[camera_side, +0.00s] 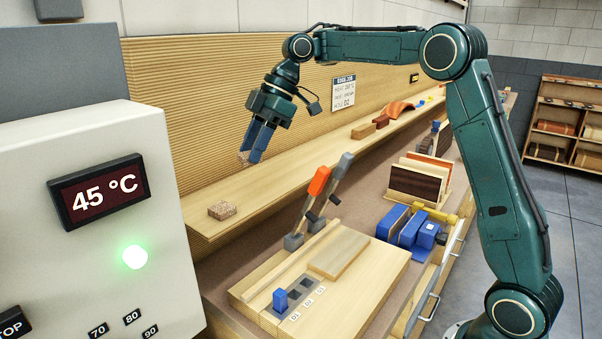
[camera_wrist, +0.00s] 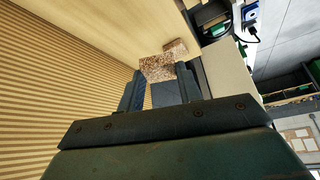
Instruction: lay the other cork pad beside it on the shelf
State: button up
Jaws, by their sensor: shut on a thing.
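One cork pad (camera_side: 222,210), a small speckled brown block, lies on the near end of the wooden shelf (camera_side: 290,172). My gripper (camera_side: 254,150) is shut on the other cork pad (camera_side: 243,158), which shows at its fingertips over the shelf. In the wrist view the held pad (camera_wrist: 156,69) is between the two fingers, and the lying pad (camera_wrist: 176,46) shows just beyond it. The fingers point down at a tilt. The gap between the held pad and the shelf is hard to judge.
A ribbed wooden panel (camera_side: 190,100) rises behind the shelf. Farther along the shelf lie brown blocks (camera_side: 363,130) and an orange curved piece (camera_side: 398,108). A control box (camera_side: 100,230) reads 45 °C.

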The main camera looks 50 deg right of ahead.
aim_at(249, 198)
jog(key=shift+f, duration=4)
jog(key=shift+f, duration=0.1)
jog(key=o, duration=1)
jog(key=shift+c, duration=0.2)
jog(key=shift+d+r, duration=0.2)
jog(key=shift+r, duration=0.35)
jog(key=v, duration=1.1)
